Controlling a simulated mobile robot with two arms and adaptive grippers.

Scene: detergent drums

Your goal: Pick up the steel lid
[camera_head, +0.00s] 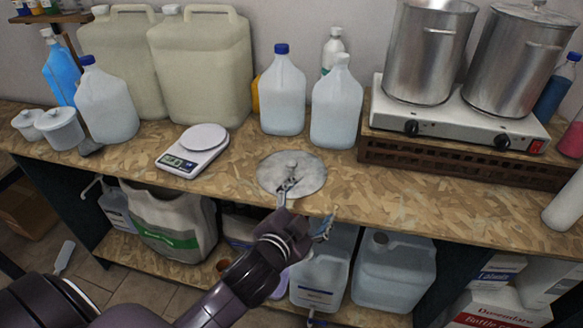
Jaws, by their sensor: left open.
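The steel lid (311,174) is a round, grey, flat disc with a small knob in its middle. It lies on the wooden counter near the front edge, in the middle of the view. My left gripper (287,185) reaches up from below, over the counter's front edge. Its open fingertips are at the near side of the lid's knob and hide part of the lid. I cannot tell whether the fingers touch the knob. My right gripper is not visible.
A white scale (193,150) stands left of the lid. Clear jugs (337,105) stand behind it. Two steel pots, the right one lidded, stand on a white hot plate (455,124) at right. The counter (400,190) right of the lid is bare.

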